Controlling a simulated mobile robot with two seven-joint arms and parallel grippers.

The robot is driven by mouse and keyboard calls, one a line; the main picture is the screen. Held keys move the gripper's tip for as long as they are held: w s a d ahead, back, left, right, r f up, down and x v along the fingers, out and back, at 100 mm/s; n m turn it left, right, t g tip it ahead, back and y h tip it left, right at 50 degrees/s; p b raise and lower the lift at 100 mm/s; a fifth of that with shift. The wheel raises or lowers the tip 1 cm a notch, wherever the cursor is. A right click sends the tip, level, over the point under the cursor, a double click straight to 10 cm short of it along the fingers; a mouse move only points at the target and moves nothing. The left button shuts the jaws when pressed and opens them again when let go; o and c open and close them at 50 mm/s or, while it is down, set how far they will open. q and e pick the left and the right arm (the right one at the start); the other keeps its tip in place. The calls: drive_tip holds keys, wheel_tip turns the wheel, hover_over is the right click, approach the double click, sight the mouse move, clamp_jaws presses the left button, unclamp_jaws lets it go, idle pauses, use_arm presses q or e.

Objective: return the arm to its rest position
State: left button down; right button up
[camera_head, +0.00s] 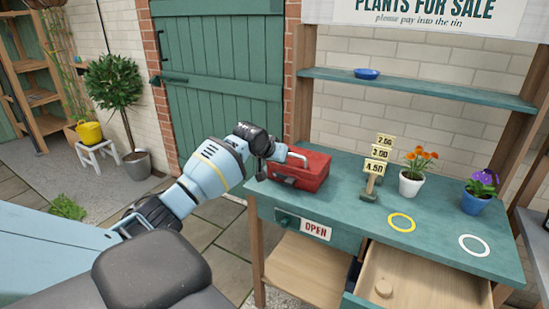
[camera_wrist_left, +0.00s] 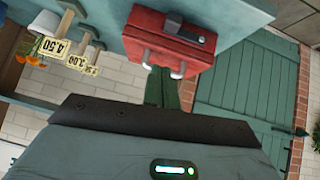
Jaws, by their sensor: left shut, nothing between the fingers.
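My left arm reaches in from the left in the head view. Its gripper (camera_head: 262,168) is by the left end of the red box (camera_head: 304,172), over the left edge of the green table (camera_head: 336,211). The gripper is shut with nothing held. In the head view I cannot tell whether it touches the box. The red box also shows in the left wrist view (camera_wrist_left: 172,40), with its pale handle towards the gripper. My right gripper is not in view.
Price signs (camera_head: 375,168), an orange-flowered pot (camera_head: 411,184) and a purple-flowered pot (camera_head: 476,203) stand on the table. Yellow (camera_head: 402,223) and white (camera_head: 474,245) rings mark its top. A drawer (camera_head: 415,280) is open at the front.

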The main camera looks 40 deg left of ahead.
use_arm(q)
drive_tip(key=shift+v, duration=0.8)
drive_tip(key=s+d+f+m+h, duration=0.1)
drive_tip(key=s+d+f, duration=0.4)
drive_tip(key=d+f, duration=0.3)
drive_tip(key=s+d+f+m, duration=0.2)
drive_tip(key=s+d+f, duration=0.25)
drive_tip(key=f, duration=0.55)
drive_tip(key=s+d+f+m+h, duration=0.1)
drive_tip(key=s+d+f, duration=0.3)
drive_tip(key=d+f, duration=0.4)
drive_tip(key=s+d+f, duration=0.2)
drive_tip(key=s+d, duration=0.2)
drive_tip(key=s, duration=0.4)
drive_tip(key=s+d+f+m, duration=0.1)
drive_tip(key=s+d, duration=0.3)
drive_tip(key=s, duration=0.5)
drive_tip(key=s+d+f+h, duration=0.1)
drive_tip(key=s+d+f, duration=0.2)
drive_tip(key=s, duration=0.5)
drive_tip(key=shift+s+d, duration=0.35)
drive_tip(key=shift+d, duration=0.05)
